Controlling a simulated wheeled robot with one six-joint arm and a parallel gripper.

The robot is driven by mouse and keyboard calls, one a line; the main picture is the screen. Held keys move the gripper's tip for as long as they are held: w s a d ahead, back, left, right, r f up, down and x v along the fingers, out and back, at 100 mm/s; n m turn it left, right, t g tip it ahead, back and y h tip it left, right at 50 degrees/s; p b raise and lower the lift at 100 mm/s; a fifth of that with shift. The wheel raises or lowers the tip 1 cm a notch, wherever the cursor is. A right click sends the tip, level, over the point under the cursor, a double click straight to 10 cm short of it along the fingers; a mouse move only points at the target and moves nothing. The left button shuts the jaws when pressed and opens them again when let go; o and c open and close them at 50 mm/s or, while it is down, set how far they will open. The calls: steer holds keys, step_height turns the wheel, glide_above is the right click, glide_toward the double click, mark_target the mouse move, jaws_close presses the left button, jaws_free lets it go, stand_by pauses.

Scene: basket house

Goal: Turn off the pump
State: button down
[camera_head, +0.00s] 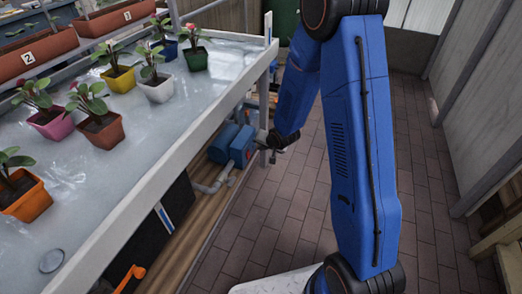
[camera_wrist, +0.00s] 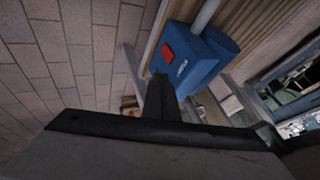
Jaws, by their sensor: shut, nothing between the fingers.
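The blue pump (camera_head: 226,143) sits low under the bench, on a wooden plank, with grey pipes at its near side. In the wrist view the pump's blue box (camera_wrist: 190,68) carries a red switch (camera_wrist: 168,54) on its face. I cannot tell the switch's position. My gripper (camera_head: 270,150) is just to the right of the pump in the head view. In the wrist view my gripper (camera_wrist: 160,80) is shut and empty, its fingertips just below the red switch. I cannot tell whether they touch the pump.
The bench top (camera_head: 150,130) with several potted plants overhangs the pump. A bench leg (camera_head: 264,100) stands close to my gripper. The brick floor (camera_head: 300,205) right of the bench is clear. A grey wall (camera_head: 480,100) is at the right.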

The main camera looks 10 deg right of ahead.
steer(key=shift+s+r, duration=0.25)
steer(key=shift+r, duration=0.25)
steer(key=shift+s+r, duration=0.25)
steer(key=shift+r, duration=0.2)
steer(key=s+d+r+n+h, duration=0.1)
steer(key=s+d+r, duration=0.3)
steer(key=s+r, duration=0.45)
steer(key=s+d+r+n+h, duration=0.1)
steer(key=s+d+r, duration=0.35)
steer(key=r, duration=0.75)
steer(key=s+r+n+g, duration=0.1)
steer(key=s+r, duration=0.2)
steer(key=s, duration=0.6)
steer(key=s+r+n, duration=0.1)
steer(key=s+r, duration=0.2)
steer(key=s, duration=0.6)
steer(key=s+r+n+g, duration=0.1)
steer(key=s+r, duration=0.3)
steer(key=s, duration=0.5)
steer(key=shift+s+n+g, duration=0.15)
steer(key=shift+n+g, duration=0.15)
steer(key=shift+a, duration=0.15)
